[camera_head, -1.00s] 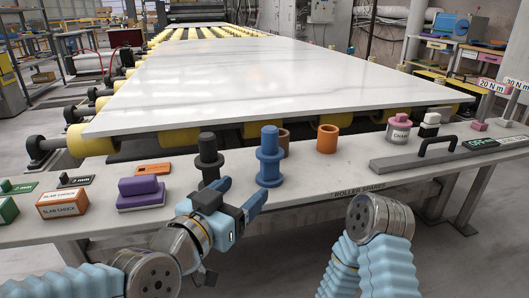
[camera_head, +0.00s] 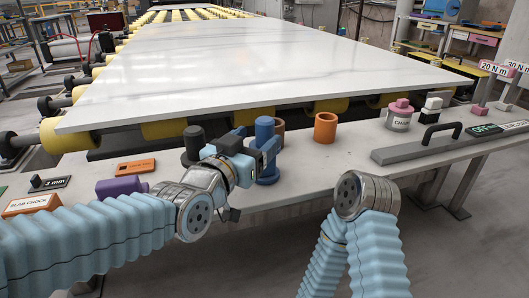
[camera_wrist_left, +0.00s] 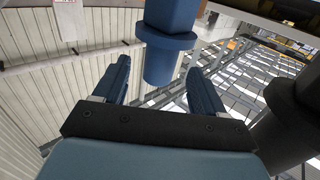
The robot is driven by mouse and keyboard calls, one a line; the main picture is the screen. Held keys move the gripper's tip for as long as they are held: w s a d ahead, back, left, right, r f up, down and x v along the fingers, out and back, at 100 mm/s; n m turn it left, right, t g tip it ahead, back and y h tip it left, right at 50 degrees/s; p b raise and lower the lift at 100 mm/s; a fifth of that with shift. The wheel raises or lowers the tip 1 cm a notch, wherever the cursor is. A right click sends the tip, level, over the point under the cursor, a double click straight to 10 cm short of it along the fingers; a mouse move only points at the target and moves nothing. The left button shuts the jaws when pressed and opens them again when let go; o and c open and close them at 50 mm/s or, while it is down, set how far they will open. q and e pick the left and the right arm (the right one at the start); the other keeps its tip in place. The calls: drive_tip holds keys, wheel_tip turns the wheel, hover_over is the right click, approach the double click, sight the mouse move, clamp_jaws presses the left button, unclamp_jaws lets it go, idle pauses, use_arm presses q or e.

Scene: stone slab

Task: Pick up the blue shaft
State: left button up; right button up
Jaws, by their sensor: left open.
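The blue shaft (camera_head: 265,128) stands upright on the bench, with a flange low on it. My left gripper (camera_head: 257,140) is open at the shaft and hides part of its middle. In the left wrist view the blue shaft (camera_wrist_left: 170,38) is centred just beyond and between the open fingertips (camera_wrist_left: 158,68). No grip on it shows, and I cannot tell whether a finger touches it.
A dark shaft (camera_head: 194,138) stands close left of the blue one; it also shows in the left wrist view (camera_wrist_left: 295,105). A brown ring stands behind, and an orange ring (camera_head: 325,128) to the right. The marble slab (camera_head: 260,70) overhangs behind.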

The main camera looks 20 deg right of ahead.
sight(260, 138)
use_arm(q)
drive_tip(key=x, duration=0.4)
drive_tip(key=shift+w+d+f+p, duration=0.2)
drive_tip(key=shift+w+f+p, duration=0.05)
drive_tip(key=shift+f+p, duration=0.1)
drive_tip(key=c, duration=1.1)
drive_tip(key=shift+c, duration=0.9)
drive_tip(key=shift+r, duration=0.15)
